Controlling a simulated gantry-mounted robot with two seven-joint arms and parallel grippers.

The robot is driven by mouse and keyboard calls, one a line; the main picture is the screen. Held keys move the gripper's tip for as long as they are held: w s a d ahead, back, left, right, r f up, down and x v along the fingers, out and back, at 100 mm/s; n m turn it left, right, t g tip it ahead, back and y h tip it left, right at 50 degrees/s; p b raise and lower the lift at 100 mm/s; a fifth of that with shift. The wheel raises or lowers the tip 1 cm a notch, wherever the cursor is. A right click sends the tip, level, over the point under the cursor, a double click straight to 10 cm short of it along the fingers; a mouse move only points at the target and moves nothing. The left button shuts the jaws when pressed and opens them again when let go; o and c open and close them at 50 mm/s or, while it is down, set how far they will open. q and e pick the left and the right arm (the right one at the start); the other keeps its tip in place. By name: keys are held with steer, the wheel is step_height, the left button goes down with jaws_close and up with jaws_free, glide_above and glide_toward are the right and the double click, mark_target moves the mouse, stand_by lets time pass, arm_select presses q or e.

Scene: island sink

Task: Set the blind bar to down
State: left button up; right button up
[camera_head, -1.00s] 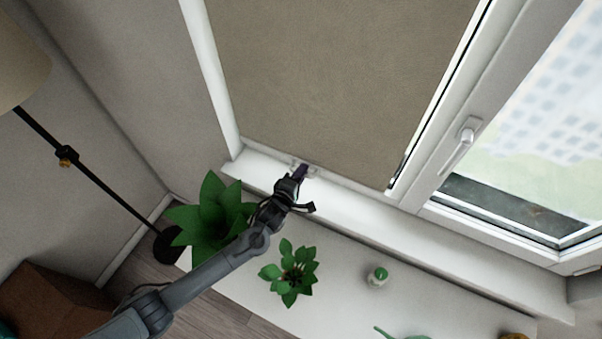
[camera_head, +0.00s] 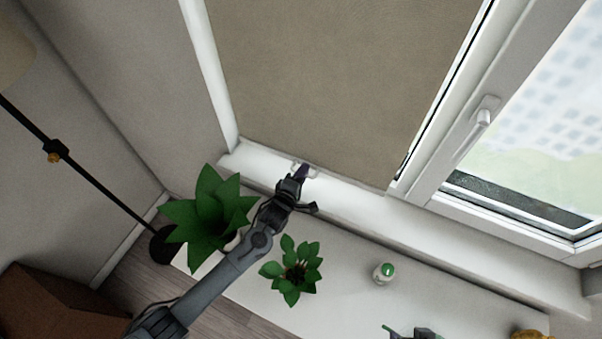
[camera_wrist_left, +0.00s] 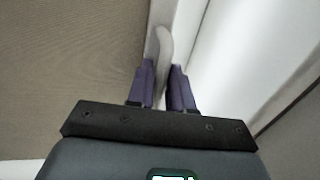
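The brown-grey blind (camera_head: 335,75) hangs down over the left window pane, its lower edge close to the white sill. Along that edge runs the pale blind bar (camera_head: 345,181), with a small pale handle tab near its left end. My left gripper (camera_head: 303,172) is at this tab. In the left wrist view the pale curved tab (camera_wrist_left: 163,45) passes between the two purple fingers of my left gripper (camera_wrist_left: 163,70), which close on it from both sides.
A large leafy plant (camera_head: 208,215) stands close beside my left arm, and a smaller plant (camera_head: 293,272) stands right of it. The window handle (camera_head: 480,122) is at right, a lamp pole (camera_head: 90,180) at left.

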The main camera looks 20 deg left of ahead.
arm_select(q)
steer(key=shift+o, duration=0.7)
steer(key=shift+s, duration=0.1)
steer(key=shift+s+a+r, duration=0.15)
steer(key=shift+s, duration=0.5)
steer(key=v, duration=0.9)
steer(key=shift+s+r, duration=0.1)
steer(key=shift+s, duration=0.05)
